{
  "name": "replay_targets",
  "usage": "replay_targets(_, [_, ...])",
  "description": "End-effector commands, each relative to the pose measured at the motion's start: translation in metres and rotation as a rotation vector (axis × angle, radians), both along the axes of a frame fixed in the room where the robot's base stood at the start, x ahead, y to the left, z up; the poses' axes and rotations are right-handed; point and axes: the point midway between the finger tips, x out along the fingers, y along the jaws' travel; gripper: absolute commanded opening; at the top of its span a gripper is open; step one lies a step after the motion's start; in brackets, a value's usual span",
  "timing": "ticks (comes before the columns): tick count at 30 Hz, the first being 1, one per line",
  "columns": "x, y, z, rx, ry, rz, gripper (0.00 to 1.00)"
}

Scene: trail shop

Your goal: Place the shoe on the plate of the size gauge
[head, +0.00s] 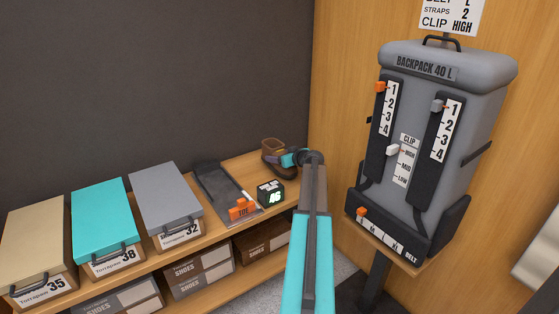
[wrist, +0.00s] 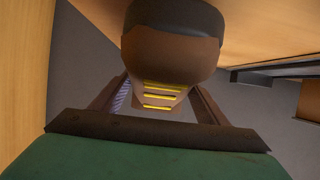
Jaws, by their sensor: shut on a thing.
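In the wrist view the shoe (wrist: 170,58) fills the upper middle, with yellow laces between the fingers (wrist: 160,100). The size gauge (head: 222,182) is a dark flat plate on the shelf, left of the shoe, with an orange toe stop (head: 242,209) at its front end. The plate is bare. I cannot tell whether the shoe touches the shelf.
Grey (head: 165,200), turquoise (head: 103,218) and tan (head: 40,238) shoe boxes stand left of the gauge. More boxes sit below. A grey backpack (head: 430,130) on a stand is at the right.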

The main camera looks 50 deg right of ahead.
Motion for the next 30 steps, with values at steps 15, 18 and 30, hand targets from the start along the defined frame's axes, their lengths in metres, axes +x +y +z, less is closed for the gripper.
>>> replay_targets(15, [0.000,0.000,-0.016,0.000,-0.001,0.000,0.35])
replay_targets(18, [0.000,0.000,-0.018,0.000,-0.001,0.000,0.35])
replay_targets(30, [0.000,0.000,-0.019,0.000,0.000,0.000,0.87])
